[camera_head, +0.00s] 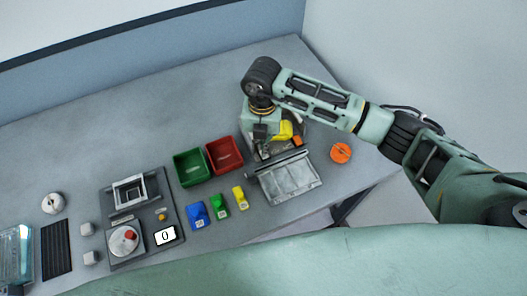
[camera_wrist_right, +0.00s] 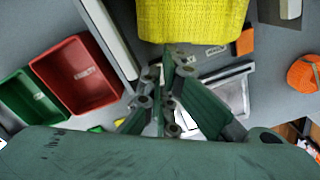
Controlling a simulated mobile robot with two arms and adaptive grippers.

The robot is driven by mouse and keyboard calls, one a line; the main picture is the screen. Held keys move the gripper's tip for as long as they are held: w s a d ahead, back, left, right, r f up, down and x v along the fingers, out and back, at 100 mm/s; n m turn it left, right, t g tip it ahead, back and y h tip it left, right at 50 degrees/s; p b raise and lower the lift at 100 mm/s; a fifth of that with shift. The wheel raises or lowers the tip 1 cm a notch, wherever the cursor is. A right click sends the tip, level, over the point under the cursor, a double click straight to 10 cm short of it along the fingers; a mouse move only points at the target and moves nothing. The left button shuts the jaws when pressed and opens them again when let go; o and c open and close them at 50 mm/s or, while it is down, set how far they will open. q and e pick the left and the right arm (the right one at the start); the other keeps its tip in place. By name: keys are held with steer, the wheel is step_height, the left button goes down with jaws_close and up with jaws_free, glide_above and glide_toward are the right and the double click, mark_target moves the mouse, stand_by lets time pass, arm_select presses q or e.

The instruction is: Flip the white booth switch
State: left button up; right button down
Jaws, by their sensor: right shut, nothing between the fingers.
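My right gripper (camera_head: 262,131) reaches down over the grey booth-like structure (camera_head: 249,113) at the right of the table. In the right wrist view, the fingers of my right gripper (camera_wrist_right: 171,70) are together and empty, in front of a yellow piece (camera_wrist_right: 192,22). That yellow piece (camera_head: 283,130) also shows beside the gripper in the head view. A pale panel edge (camera_wrist_right: 106,38) stands left of the fingers. My arm hides part of the booth, and I cannot make out the white switch. My left gripper is not in view.
A red bin (camera_head: 238,153) and a green bin (camera_head: 203,167) stand left of the booth. A grey tray (camera_head: 290,183) lies in front of it. An orange round object (camera_head: 341,153) is to the right. The back left of the table is clear.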

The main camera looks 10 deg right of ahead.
steer(key=shift+f+b, duration=0.85)
steer(key=shift+f, duration=0.25)
steer(key=shift+s+r, duration=0.1)
step_height(320, 180, up, 8)
steer(key=p, duration=0.5)
stand_by(0.4)
